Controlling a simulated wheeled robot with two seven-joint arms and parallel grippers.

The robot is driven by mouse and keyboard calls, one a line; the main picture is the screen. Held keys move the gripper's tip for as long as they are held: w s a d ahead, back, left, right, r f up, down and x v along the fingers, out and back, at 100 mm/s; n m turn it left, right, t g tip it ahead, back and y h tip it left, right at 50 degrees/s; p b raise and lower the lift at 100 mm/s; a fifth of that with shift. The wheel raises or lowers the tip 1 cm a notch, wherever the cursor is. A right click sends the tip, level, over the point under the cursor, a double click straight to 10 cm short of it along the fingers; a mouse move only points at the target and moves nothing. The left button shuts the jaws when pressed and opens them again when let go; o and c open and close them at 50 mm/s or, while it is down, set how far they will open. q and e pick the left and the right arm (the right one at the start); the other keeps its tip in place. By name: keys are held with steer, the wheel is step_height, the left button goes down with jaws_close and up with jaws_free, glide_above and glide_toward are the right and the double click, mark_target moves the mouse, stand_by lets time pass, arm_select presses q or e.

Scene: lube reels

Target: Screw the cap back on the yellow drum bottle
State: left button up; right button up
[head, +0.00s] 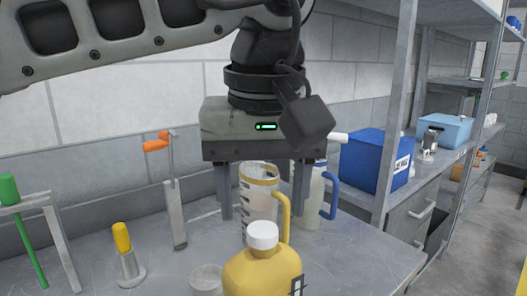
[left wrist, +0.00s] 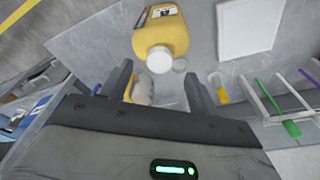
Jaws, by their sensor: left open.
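The yellow drum bottle (head: 262,277) stands upright at the front of the bench, cut off by the bottom edge of the head view. The white cap (head: 263,235) sits on its neck; I cannot tell how tightly. In the left wrist view the bottle (left wrist: 172,32) and cap (left wrist: 160,60) show at the top, beyond the fingertips. My left gripper (head: 262,214) points down with its fingers spread, empty. In the head view it appears above and behind the cap, apart from it. The fingers also show in the left wrist view (left wrist: 158,70). My right gripper is not in view.
A clear jug with a yellow handle (head: 258,208) stands behind the bottle, seen between my fingers. A blue-handled jug (head: 311,205) is near it. A small grey round dish (head: 207,279), a yellow-handled tool (head: 123,245) and an orange-handled crank (head: 174,205) stand left. Shelves rise right.

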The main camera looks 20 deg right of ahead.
mark_target(262, 229)
arm_select(q)
steer(key=shift+w+f, duration=0.15)
steer(key=shift+f, duration=0.7)
steer(key=shift+w+f, duration=0.1)
steer(key=shift+f, duration=0.75)
steer(key=shift+d, duration=0.1)
steer(key=c, duration=1.1)
steer(key=shift+o, duration=0.2)
steer(key=shift+r+m+p, duration=0.2)
steer(key=shift+m+p, duration=0.55)
steer(key=shift+m, duration=0.05)
steer(key=shift+m+p, duration=0.65)
steer(key=shift+m, duration=0.55)
steer(key=shift+f+m+h, duration=0.2)
steer(key=shift+m+h, duration=0.2)
steer(key=shift+m, duration=0.2)
